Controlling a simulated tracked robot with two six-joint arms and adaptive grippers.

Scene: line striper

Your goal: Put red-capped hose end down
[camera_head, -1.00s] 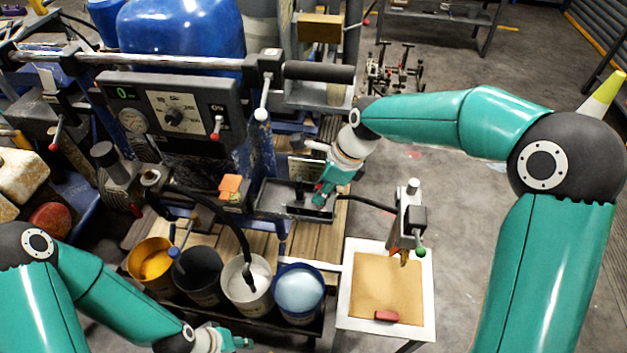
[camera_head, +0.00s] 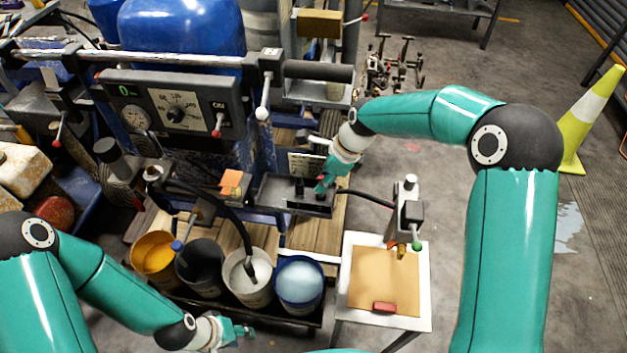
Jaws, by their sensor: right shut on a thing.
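My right gripper (camera_head: 326,180) is over the right part of a black tray (camera_head: 268,207) on the machine's wooden deck. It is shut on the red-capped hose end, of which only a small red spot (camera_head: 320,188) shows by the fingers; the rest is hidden. I cannot tell whether the hose end touches the tray. Dark upright pieces stand in the tray beside the fingers. My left gripper (camera_head: 243,331) is low at the front, right of the buckets' lower left, apart from everything; its finger gap is unclear.
A yellow bucket (camera_head: 154,260), a black one (camera_head: 201,268), a white one (camera_head: 249,284) and a blue one (camera_head: 299,286) stand in a row. A dark hose (camera_head: 238,222) dips into the white bucket. A white stand (camera_head: 343,297) holds a tan board and red block. A cone (camera_head: 590,115) stands right.

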